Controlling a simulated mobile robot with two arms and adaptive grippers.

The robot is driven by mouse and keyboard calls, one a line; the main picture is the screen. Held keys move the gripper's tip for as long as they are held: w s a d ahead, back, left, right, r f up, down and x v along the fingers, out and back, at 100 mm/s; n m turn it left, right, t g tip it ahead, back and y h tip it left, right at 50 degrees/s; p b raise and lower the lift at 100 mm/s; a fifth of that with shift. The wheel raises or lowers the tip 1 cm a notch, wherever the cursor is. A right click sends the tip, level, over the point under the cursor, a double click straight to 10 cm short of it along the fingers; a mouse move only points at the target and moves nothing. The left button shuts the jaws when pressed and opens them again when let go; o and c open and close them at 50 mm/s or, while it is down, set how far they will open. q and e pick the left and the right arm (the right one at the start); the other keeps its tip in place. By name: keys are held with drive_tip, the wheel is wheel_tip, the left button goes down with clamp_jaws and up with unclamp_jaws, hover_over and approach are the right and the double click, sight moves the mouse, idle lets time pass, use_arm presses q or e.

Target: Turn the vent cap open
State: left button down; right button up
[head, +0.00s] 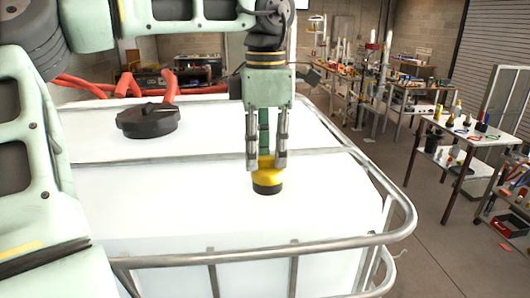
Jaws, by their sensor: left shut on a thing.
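The vent cap (267,172) is a small yellow cap on a black base, on top of a white tank (170,205). My left gripper (267,160) points down over it, with one finger on each side. It is shut on the yellow part of the cap. From this view I cannot tell how far the cap is turned. My right gripper does not show.
A large black lid (147,120) sits further back on the tank. A grey metal rail (402,222) runs around the tank top. Red hoses (125,84) lie behind. A work table (468,132) with tools stands at the right, with open floor before it.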

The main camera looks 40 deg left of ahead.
sight(266, 157)
use_arm(q)
drive_tip(key=shift+r, duration=0.1)
drive_tip(key=c, duration=1.8)
unclamp_jaws()
drive_tip(key=shift+o, duration=0.2)
wheel_tip(266, 157, up, 12)
